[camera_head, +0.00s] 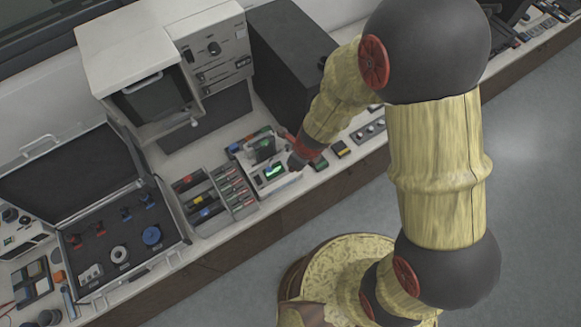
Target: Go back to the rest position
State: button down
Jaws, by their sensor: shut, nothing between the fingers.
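My arm, yellow with dark joints, reaches from the right over the bench. My gripper (297,161) is small and dark at the arm's end, past a red band. It is shut and empty, beside a small pale device (262,183) with a lit green display. The fingertips are tiny here, and I cannot tell whether they touch the device.
A large grey-white machine (130,45) and a black box (290,50) stand behind. An open case (165,255) with fittings lies at left. A parts tray (240,209) sits between case and device. Several small items line the bench at right. Grey floor (530,160) is clear in front.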

jog(key=shift+w+d+r, duration=0.1)
jog(key=shift+r, duration=0.4)
dwell(0.3)
jog(key=s+d+r+n+g+b, duration=0.1)
jog(key=s+r+n+g+b, duration=0.5)
jog(key=n, duration=1.1)
jog(key=s+d+r+n+t+b, duration=0.1)
jog(key=d+n+t+b, duration=0.1)
jog(key=d+b, duration=0.4)
jog(key=s+d+r+n+t+h+b, duration=0.1)
jog(key=s+d+r+n+t+b, duration=0.1)
jog(key=d+b, duration=0.4)
jog(key=s+d+r+n+t+h+b, duration=0.1)
jog(key=s+d+n+t+b, duration=0.1)
jog(key=d+t+b, duration=0.3)
jog(key=shift+d+r+n+t+b, duration=0.2)
jog(key=shift+d+n+t+b, duration=0.2)
jog(key=shift+n+t+b, duration=0.4)
